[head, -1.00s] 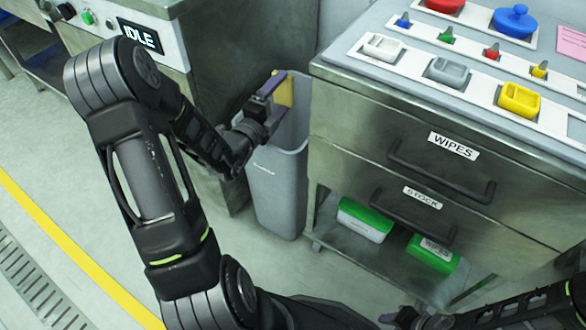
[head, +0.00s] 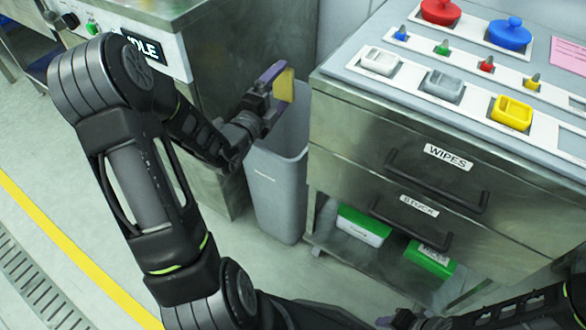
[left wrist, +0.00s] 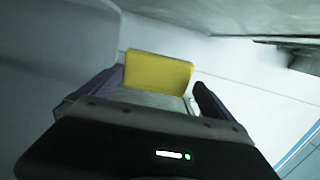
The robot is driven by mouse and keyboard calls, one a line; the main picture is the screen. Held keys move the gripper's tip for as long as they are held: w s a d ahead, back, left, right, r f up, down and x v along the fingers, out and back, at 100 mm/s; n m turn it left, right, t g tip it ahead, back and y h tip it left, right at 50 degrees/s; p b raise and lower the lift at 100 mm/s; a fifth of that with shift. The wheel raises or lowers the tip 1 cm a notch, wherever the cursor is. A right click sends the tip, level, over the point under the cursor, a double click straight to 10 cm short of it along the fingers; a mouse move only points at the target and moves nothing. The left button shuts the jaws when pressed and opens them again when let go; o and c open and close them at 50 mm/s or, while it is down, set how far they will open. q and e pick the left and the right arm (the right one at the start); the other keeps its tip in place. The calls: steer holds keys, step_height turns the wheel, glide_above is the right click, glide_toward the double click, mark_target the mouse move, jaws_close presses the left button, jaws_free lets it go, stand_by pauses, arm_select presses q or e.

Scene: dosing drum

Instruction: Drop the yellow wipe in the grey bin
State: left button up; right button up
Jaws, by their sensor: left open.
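The yellow wipe (head: 284,86) is at the fingers of my left gripper (head: 272,84), over the mouth of the grey bin (head: 277,190). In the left wrist view the yellow wipe (left wrist: 158,73) lies flat-faced between the two spread fingers of my left gripper (left wrist: 150,95). The fingers are open, with a narrow gap showing at the wipe's right side. I cannot tell whether the wipe still touches a finger. The bin stands upright on the floor; its lower inside is hidden. My right gripper (head: 400,320) shows only partly at the bottom edge.
A steel cabinet (head: 350,165) with WIPES and STOCK drawers stands right of the bin. A machine with an IDLE display (head: 143,46) stands left of the bin.

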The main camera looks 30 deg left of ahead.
arm_select(q)
step_height(320, 180, up, 5)
steer(key=shift+f+p, duration=0.1)
steer(key=shift+p, duration=0.55)
stand_by(0.4)
